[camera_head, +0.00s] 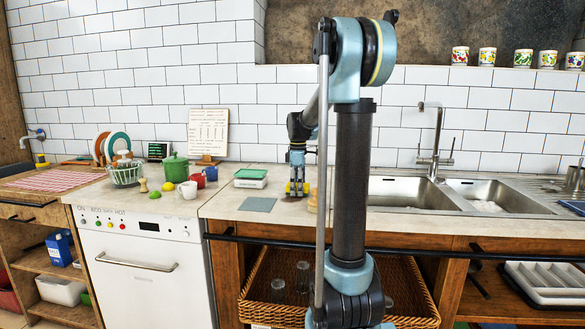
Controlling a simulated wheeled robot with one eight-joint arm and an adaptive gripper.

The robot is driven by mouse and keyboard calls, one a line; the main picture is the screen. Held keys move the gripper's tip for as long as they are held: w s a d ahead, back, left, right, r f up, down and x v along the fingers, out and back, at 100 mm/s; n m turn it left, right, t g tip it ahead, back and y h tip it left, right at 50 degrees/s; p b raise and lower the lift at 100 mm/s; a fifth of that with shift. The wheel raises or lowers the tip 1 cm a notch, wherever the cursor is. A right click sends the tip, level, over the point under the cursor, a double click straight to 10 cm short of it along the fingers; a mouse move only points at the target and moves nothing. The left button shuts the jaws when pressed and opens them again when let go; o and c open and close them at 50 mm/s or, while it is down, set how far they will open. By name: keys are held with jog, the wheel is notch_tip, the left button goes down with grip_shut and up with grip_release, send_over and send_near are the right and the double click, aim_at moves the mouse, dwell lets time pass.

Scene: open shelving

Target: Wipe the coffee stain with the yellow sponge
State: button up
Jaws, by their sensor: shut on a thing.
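My gripper (297,189) points down over the counter, left of my arm column. It is shut on the yellow sponge (297,187), of which only small yellow parts show between and beside the dark fingers. The sponge is at or just above the counter top; I cannot tell whether it touches. A small dark patch (291,199) lies on the counter right under the gripper. It may be the coffee stain or a shadow, and the gripper partly hides it.
A grey-blue mat (258,204) and a green-and-white box (250,178) lie left of the gripper. A tan object (312,203) stands close on its right, partly behind my arm. The sink (410,193) is further right. A green pot (175,167) and cups stand left.

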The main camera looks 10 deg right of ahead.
jog(key=shift+w+d+r, duration=0.1)
jog(key=shift+w, duration=0.55)
notch_tip(320, 180, up, 2)
jog(key=shift+s+r, duration=0.15)
jog(key=shift+r, duration=2.7)
